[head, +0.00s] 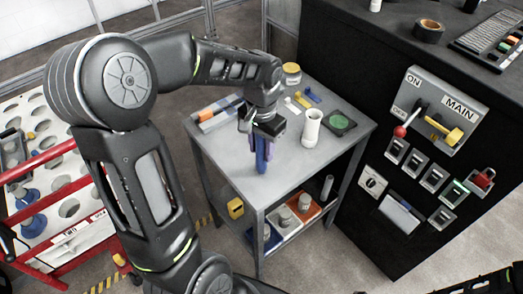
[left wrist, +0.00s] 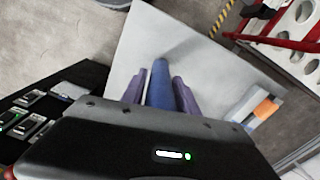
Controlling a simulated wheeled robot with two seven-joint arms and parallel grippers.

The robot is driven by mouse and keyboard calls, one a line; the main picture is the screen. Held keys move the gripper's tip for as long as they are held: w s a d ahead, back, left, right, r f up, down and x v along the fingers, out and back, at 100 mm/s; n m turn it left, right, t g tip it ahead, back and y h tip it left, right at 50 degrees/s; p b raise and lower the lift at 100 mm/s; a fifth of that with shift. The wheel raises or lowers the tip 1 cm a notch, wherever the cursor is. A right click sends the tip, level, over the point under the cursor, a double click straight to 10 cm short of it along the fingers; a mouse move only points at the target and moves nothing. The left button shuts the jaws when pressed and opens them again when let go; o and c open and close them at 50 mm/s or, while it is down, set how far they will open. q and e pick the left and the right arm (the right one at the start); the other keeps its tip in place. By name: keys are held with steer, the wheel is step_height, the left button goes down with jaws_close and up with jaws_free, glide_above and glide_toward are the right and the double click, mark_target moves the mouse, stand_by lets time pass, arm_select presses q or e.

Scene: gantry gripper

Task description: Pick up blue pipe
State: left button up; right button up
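The blue pipe (head: 261,160) stands roughly upright over the grey table top (head: 290,175) in the head view. My left gripper (head: 260,155) points down at it, with its purple fingers on either side. The pipe's upper part is hidden by the gripper. I cannot tell whether its lower end touches the table. My right gripper does not show.
A white cylinder (head: 311,127) stands close right of the gripper, with a green disc on a dark square (head: 340,122) beyond it. A yellow-lidded jar (head: 292,73) is at the back. A black cabinet (head: 345,60) borders the table's right. The front of the table top is clear.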

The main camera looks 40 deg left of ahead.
arm_select(q)
jaws_close()
steer(key=shift+r, duration=0.1)
stand_by(0.3)
step_height(320, 180, up, 10)
steer(key=shift+f+b, duration=0.1)
steer(key=shift+b, duration=0.3)
steer(key=shift+a, duration=0.1)
stand_by(0.7)
